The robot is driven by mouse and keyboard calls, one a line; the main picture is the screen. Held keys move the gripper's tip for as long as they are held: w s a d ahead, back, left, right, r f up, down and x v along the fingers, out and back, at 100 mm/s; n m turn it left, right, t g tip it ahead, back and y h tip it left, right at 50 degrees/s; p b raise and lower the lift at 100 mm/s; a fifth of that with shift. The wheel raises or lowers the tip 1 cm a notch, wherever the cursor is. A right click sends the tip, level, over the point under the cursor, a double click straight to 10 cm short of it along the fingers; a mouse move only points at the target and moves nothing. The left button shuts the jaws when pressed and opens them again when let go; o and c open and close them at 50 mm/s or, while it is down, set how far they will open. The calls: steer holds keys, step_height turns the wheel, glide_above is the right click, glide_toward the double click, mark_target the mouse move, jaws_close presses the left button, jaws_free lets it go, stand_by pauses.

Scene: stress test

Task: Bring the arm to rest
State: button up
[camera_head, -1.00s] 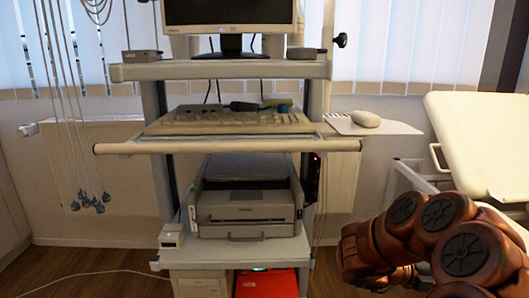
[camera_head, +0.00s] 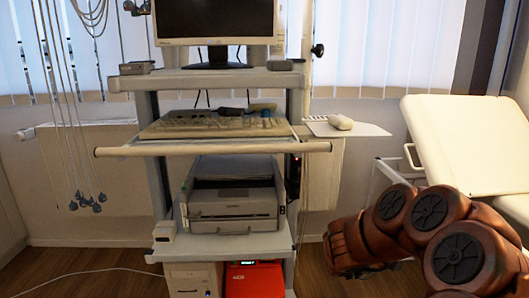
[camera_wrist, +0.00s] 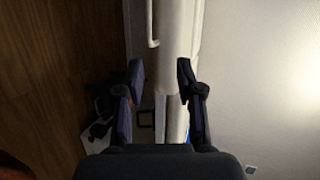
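My arm, with reddish-brown joints, is folded at the lower right of the head view; my gripper's fingers do not show there. In the wrist view my gripper (camera_wrist: 160,80) has its two dark fingers spread apart. No object is held between them. Behind the gap a pale, long surface with a handle runs up the picture; I cannot tell how far away it is.
A trolley (camera_head: 215,147) stands ahead with a monitor (camera_head: 215,18), a keyboard (camera_head: 215,124) and a printer (camera_head: 233,205). A red box (camera_head: 255,279) is at its foot. A cream couch (camera_head: 465,140) stands at the right. Cables (camera_head: 65,110) hang at the left. Wood floor shows below.

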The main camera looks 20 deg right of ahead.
steer(key=w+a+r+n+t+y+p, duration=0.6)
steer(key=w+a+r+n+t+p, duration=0.3)
steer(key=w+a+r, duration=0.55)
steer(key=w+a+r+n+t+y+p, duration=0.1)
steer(key=a+r+n+y+p, duration=0.25)
steer(key=a+n, duration=0.45)
steer(key=a+r+n+t+y+p, duration=0.1)
steer(key=a+r+n+y+p, duration=0.25)
steer(key=a, duration=0.85)
steer(key=s+a+r+n+g+y+p, duration=0.2)
steer(key=s+a+n+g+y+p, duration=0.35)
steer(key=s+a+n, duration=0.65)
steer(key=s+d+r+n+g+h+p, duration=0.1)
steer(key=s+d+g+p, duration=0.1)
steer(key=s, duration=0.6)
steer(key=s+d+r+n+g+h+p, duration=0.1)
steer(key=s+d+r+g+p, duration=0.1)
steer(key=s, duration=0.6)
steer(key=s+d+r+n+g+h+p, duration=0.1)
steer(key=s+d+g+h+p, duration=0.1)
steer(key=s, duration=0.6)
steer(key=shift+s+d+r+n+g+p, duration=0.4)
steer(key=shift+d+g+p, duration=0.35)
steer(key=shift+g+p, duration=0.15)
